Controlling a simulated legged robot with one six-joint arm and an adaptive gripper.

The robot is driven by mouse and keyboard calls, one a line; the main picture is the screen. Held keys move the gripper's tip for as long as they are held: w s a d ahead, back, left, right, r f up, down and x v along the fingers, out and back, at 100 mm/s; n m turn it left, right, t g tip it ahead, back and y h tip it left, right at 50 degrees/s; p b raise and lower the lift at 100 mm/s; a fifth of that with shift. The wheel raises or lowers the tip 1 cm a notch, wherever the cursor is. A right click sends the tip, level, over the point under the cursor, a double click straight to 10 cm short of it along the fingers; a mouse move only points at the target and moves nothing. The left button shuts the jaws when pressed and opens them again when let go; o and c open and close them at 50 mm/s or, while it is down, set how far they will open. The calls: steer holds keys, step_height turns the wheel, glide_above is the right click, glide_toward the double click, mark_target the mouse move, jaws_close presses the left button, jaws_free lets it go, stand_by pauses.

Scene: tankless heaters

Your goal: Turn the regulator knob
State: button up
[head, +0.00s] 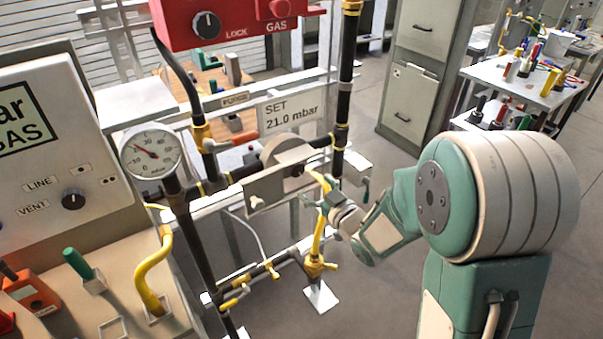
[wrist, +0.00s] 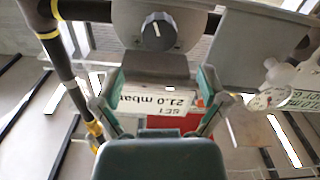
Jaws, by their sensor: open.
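The regulator (head: 285,152) is a round beige body on the dark pipe, behind a grey bracket, in the head view. My gripper (head: 327,193) is in front of and to the right of the regulator in the head view. In the wrist view my gripper (wrist: 163,80) has its two fingers spread with nothing between them. The knob lies beyond the fingertips, apart from them. The SET 21.0 mbar sign (head: 291,112) is behind the regulator.
A pressure gauge (head: 151,152) stands at left. A red GAS box (head: 240,20) hangs above, with its own black knob (head: 206,25). Yellow hoses and valves (head: 315,265) sit below the regulator. Open floor lies right of the pipework, before a grey cabinet (head: 412,95).

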mark_target(298, 171)
steer(key=x, duration=0.7)
steer(key=shift+w+a, duration=0.25)
steer(key=shift+w, duration=0.05)
steer(key=c, duration=1.1)
